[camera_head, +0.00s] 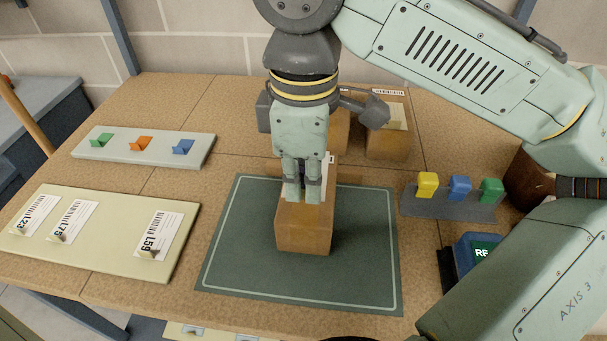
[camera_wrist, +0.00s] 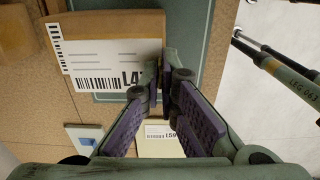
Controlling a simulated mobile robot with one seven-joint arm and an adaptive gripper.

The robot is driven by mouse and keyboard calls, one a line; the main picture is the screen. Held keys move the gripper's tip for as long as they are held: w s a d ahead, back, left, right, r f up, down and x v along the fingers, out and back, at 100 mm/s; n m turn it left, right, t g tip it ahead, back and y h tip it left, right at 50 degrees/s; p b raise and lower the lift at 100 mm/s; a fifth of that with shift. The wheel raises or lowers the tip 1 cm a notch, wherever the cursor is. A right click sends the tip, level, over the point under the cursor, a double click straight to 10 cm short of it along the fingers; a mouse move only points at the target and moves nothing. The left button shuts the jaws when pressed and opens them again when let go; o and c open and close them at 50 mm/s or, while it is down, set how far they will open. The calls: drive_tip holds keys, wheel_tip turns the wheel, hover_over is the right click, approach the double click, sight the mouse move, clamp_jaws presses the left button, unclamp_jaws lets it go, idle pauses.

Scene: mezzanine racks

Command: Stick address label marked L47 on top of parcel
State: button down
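The brown parcel (camera_head: 303,240) sits on the dark green mat (camera_head: 240,260). My gripper (camera_head: 302,197) points down over the parcel's top, with its fingers close together. In the wrist view, the white address label (camera_wrist: 95,60) lies flat over the parcel's top (camera_wrist: 110,24). Its barcode and "L4" show; the last character is hidden by my fingers. My fingertips (camera_wrist: 165,75) close at the label's edge and appear to pinch it. I cannot tell whether the whole label touches the parcel.
A cream board (camera_head: 105,245) at left holds labels L23, L75 and L59. A pale board (camera_head: 105,150) holds green, orange and blue clips. A grey rack (camera_head: 450,208) with yellow, blue and green pieces stands at right. Brown boxes (camera_head: 387,143) stand behind the parcel.

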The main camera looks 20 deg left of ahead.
sight(304, 198)
drive_tip(key=shift+f+b, duration=1.9)
drive_tip(key=shift+f, duration=0.75)
drive_tip(key=shift+f+p, duration=0.15)
drive_tip(key=shift+p, duration=0.6)
drive_tip(key=shift+f, duration=0.3)
idle(1.0)
drive_tip(key=c, duration=1.7)
unclamp_jaws()
drive_tip(key=shift+o, duration=0.5)
drive_tip(key=shift+o, duration=0.9)
drive_tip(key=shift+r+p, duration=0.15)
drive_tip(key=shift+p, duration=0.15)
wheel_tip(304, 198, up, 2)
drive_tip(key=shift+r+p, duration=0.15)
drive_tip(key=shift+p, duration=0.8)
drive_tip(key=shift+r, duration=2.25)
